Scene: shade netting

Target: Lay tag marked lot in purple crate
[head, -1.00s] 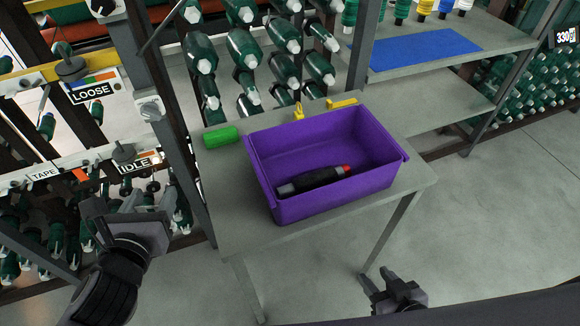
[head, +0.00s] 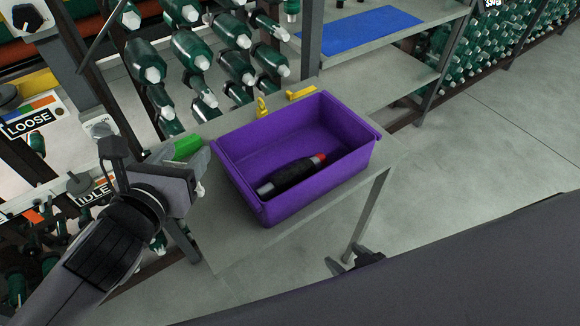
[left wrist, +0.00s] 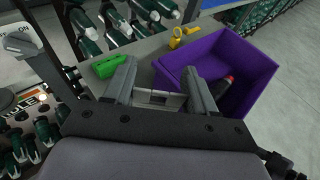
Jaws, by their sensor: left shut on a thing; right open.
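The purple crate (head: 335,175) stands open on a grey table; it also shows in the left wrist view (left wrist: 240,55). A black cylinder with a red end (head: 292,175) lies inside it. My left gripper (head: 198,168) is just left of the crate, above the table's left side. In the left wrist view it is shut on a pale, flat tag (left wrist: 158,100) between its fingers. Any marking on the tag cannot be read. My right gripper (head: 355,262) is open and empty, low in front of the table, partly hidden by my own body.
A green block (head: 187,148) lies left of the crate, close to my left gripper. Yellow pieces (head: 262,106) sit behind the crate. Signs marked LOOSE (head: 30,122) and IDLE (head: 95,192) hang on the rack at left. A shelf with a blue mat (head: 360,30) stands behind.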

